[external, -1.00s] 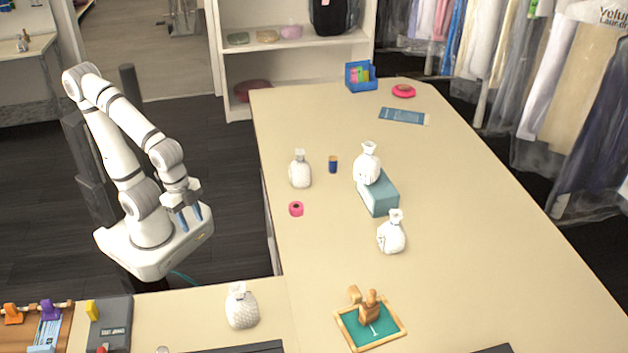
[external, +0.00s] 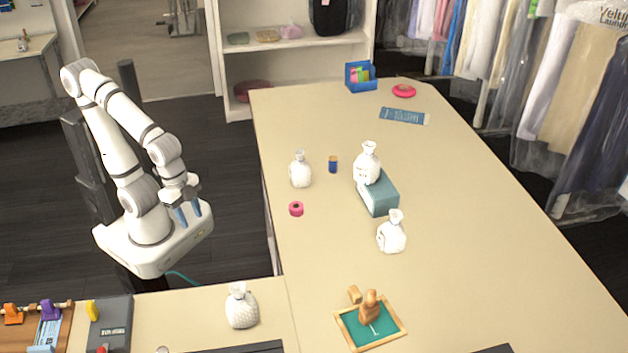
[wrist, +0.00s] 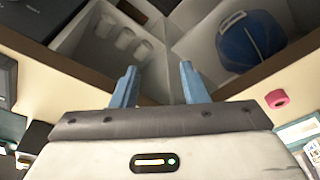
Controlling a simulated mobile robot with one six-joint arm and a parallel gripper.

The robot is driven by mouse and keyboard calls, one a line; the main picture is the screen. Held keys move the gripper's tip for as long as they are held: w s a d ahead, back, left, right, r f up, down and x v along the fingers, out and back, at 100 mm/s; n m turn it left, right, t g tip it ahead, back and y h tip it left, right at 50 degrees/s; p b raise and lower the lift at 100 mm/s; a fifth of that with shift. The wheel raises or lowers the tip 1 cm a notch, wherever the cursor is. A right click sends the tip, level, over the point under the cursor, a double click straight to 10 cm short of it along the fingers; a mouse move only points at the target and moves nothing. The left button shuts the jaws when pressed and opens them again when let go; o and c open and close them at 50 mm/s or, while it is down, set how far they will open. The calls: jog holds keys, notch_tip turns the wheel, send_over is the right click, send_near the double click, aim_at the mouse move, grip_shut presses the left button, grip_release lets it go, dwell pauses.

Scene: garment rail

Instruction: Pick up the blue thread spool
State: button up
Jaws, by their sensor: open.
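The blue thread spool (external: 333,164) stands upright on the long beige table, a small dark blue cylinder with a tan top. It is between a white bag-shaped vase (external: 300,170) on its left and another white one (external: 367,163) on a teal box (external: 378,192) to its right. My gripper (external: 190,215) has blue fingers, is open and empty, and hangs left of the table, well away from the spool. In the wrist view my gripper's fingers (wrist: 159,85) are spread with nothing between them. The spool cannot be made out there.
Another white vase (external: 391,232) stands to the right. A wooden-framed green board (external: 370,325) lies nearer the camera. The table's middle right is clear. Bagged garments (external: 575,100) hang beyond it.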

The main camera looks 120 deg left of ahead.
dwell(0.3)
jog(key=o, duration=0.3)
jog(key=w+a+r+p, duration=0.4)
jog(key=w+a+r, duration=0.2)
jog(key=w+a, duration=0.5)
jog(key=g+p, duration=0.3)
jog(key=p, duration=0.4)
send_over(333, 158)
jog(key=f, duration=0.5)
jog(key=shift+s+f, duration=0.3)
jog(key=f, duration=0.2)
jog(key=f+p, duration=0.1)
jog(key=f, duration=0.2)
jog(key=f+p, duration=0.1)
jog(key=f, duration=0.1)
jog(key=shift+w+f, duration=0.3)
jog(key=shift+f, duration=0.05)
